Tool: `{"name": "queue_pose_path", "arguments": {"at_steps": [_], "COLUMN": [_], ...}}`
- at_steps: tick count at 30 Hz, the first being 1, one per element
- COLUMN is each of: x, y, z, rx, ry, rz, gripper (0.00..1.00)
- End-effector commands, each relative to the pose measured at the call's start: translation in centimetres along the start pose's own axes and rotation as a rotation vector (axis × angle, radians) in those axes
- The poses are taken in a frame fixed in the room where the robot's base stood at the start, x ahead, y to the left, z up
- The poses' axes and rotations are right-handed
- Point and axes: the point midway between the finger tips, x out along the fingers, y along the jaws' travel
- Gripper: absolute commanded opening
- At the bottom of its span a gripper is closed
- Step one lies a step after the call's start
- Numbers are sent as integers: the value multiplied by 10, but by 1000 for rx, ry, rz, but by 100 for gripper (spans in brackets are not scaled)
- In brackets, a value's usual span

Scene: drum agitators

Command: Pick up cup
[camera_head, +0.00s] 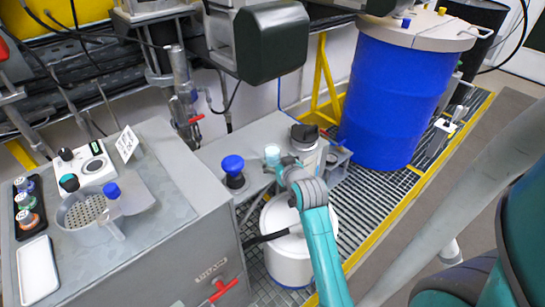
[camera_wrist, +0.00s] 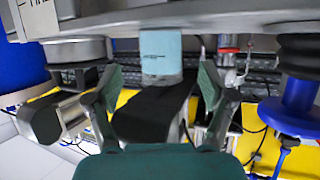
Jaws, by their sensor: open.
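A small light-blue cup (camera_head: 272,153) stands on the grey ledge, just at the tip of my arm. In the wrist view, which appears upside down, the cup (camera_wrist: 161,55) is ahead of my gripper, roughly centred between its two green fingers. My gripper (camera_head: 280,166) is open, and its fingers show spread apart in the wrist view (camera_wrist: 159,82). Nothing is visibly clamped between them. Whether a finger touches the cup cannot be told.
A blue-topped knob (camera_head: 233,169) stands left of the cup, and a metal canister (camera_head: 304,140) stands close on its right. A white bucket (camera_head: 288,245) is below my arm. A large blue drum (camera_head: 390,100) stands behind right. The left bench holds a scale (camera_head: 92,163) and strainer (camera_head: 85,210).

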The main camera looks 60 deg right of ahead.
Motion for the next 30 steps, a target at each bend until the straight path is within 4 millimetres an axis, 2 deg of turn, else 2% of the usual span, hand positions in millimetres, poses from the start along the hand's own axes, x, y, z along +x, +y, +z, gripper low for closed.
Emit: {"name": "queue_pose_path", "arguments": {"at_steps": [5,13,23,26,30], "x": [12,48,55,55,54], "y": [0,-1,-1,-1,-1], "z": [1,3,3,3,3], "rx": [0,0,0,0,0], "ry": [1,-1,1,1,0], "rz": [0,0,0,0,0], "gripper": [82,82,82,59,24]}}
